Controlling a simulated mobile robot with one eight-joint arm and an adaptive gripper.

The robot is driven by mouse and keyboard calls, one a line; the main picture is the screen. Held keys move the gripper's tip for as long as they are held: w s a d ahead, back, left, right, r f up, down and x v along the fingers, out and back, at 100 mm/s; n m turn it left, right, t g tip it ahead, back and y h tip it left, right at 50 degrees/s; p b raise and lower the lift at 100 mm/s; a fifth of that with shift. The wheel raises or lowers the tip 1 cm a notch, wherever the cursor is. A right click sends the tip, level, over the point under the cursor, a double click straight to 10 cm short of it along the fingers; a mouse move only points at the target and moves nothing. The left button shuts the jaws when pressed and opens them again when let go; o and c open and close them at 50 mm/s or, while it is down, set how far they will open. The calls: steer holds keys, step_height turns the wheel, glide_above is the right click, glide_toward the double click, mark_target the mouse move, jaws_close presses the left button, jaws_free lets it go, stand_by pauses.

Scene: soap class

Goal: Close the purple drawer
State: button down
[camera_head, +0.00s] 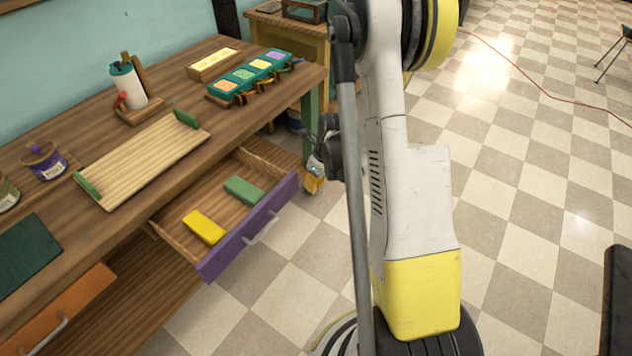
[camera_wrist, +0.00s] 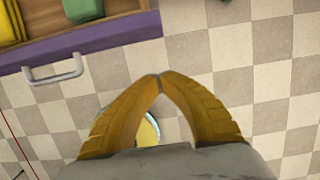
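The purple drawer (camera_head: 248,228) is pulled out from the wooden workbench, and its grey handle (camera_head: 262,229) is on the front. A yellow block (camera_head: 204,227) and a green block (camera_head: 244,190) lie inside it. In the wrist view the purple front (camera_wrist: 110,35) crosses the upper left, with the handle (camera_wrist: 54,73) below it. My gripper (camera_wrist: 158,76) has its yellow fingertips together, over the floor to the right of the handle and apart from it. In the head view my gripper (camera_head: 313,183) is partly hidden by my arm, near the drawer's right end.
An orange drawer (camera_head: 75,305) is at the lower left of the bench. On the bench top (camera_head: 60,130) are a wooden rack (camera_head: 145,160), a paper roll (camera_head: 128,86), jars (camera_head: 45,162) and a soap mould (camera_head: 250,76). Checkered floor in front of the drawer is clear.

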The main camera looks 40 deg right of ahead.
steer(key=shift+w+a+f+b, duration=0.25)
steer(key=shift+w+f+b, duration=0.2)
steer(key=shift+w, duration=0.3)
steer(key=shift+w+a+f+b, duration=0.3)
steer(key=shift+w+f, duration=0.2)
steer(key=shift+w, duration=0.25)
steer(key=shift+w+a+f+b, duration=0.2)
steer(key=shift+w+f+b, duration=0.25)
steer(key=shift+w, duration=0.3)
